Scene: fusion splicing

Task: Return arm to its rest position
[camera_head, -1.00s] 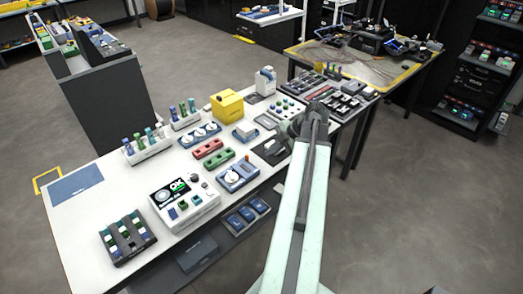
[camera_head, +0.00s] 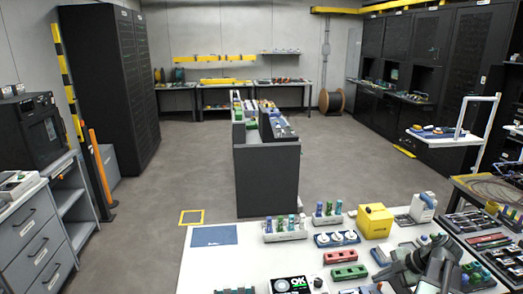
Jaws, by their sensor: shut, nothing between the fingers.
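The end of my arm with my gripper (camera_head: 424,262) shows at the lower right, dark grey and above the right part of the white workbench (camera_head: 212,262). The gripper is shut and holds nothing. Its fingertips are hard to make out among the dark arm parts. The rest of the arm is cut off by the bottom edge of the picture.
The bench bears a yellow box (camera_head: 375,221), a red holder (camera_head: 340,257), a green holder (camera_head: 349,272), a blue mat (camera_head: 214,236) and racks of bottles (camera_head: 285,230). A dark cabinet (camera_head: 267,180) stands behind it. Open floor (camera_head: 180,165) lies left of the cabinet.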

